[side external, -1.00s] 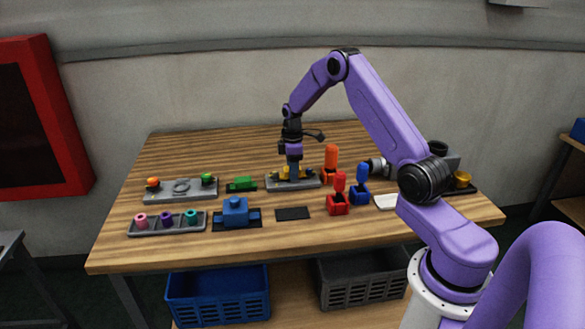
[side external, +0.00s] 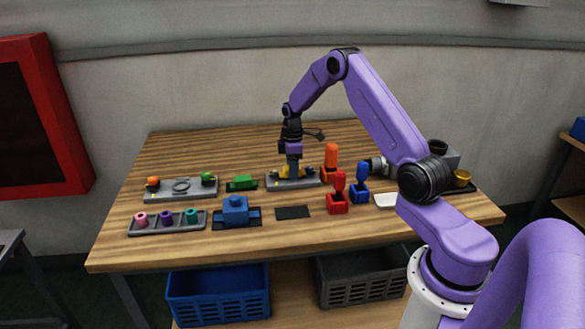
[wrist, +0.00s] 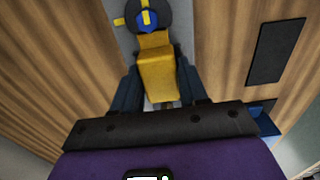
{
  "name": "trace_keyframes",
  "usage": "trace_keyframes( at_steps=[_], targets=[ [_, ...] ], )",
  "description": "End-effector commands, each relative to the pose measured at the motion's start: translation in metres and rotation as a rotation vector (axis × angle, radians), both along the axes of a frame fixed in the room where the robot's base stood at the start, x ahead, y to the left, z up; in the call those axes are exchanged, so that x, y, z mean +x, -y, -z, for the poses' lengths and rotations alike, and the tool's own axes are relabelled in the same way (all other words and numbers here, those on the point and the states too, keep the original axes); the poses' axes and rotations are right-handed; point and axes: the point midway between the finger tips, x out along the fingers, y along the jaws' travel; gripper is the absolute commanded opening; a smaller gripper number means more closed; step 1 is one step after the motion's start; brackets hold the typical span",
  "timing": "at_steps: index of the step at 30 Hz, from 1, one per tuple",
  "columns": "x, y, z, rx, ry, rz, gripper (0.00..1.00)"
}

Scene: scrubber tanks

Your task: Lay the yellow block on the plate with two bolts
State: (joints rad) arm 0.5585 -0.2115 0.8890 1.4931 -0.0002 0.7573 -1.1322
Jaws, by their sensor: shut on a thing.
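My gripper (side external: 293,168) points down over a grey plate (side external: 310,181) at the middle of the table. In the wrist view its two dark fingers (wrist: 158,85) stand on either side of the yellow block (wrist: 157,72) and are shut on it. In the side view only a little yellow (side external: 282,173) shows around the fingers, low over the plate. I cannot tell whether the block touches the plate. The wrist view also shows the grey plate (wrist: 126,38) and a dark round piece with blue and yellow (wrist: 147,20) beyond the block. Bolts are not clearly visible.
A second grey plate (side external: 164,191) with orange and green knobs lies left, beside a green piece (side external: 242,183). An orange-handled piece (side external: 331,160) stands close right. Red (side external: 338,198) and blue (side external: 360,190) pieces, a dark pad (side external: 292,212) and a blue block (side external: 235,212) are nearer. The back is clear.

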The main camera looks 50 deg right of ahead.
Motion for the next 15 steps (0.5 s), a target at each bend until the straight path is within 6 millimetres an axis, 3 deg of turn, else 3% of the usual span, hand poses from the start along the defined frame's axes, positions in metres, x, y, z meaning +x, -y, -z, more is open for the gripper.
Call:
trace_keyframes(
  at_steps=[9,10,12,15],
  targets=[
    [-0.0017,-0.0013,0.0069,0.001,-0.004,-0.001,0.11],
    [-0.0017,-0.0013,0.0069,0.001,-0.004,-0.001,0.46],
    [-0.0018,-0.0014,0.0069,0.002,-0.005,-0.001,0.69],
    [-0.0026,-0.0026,0.0073,0.004,-0.009,-0.001,0.73]
  ],
)
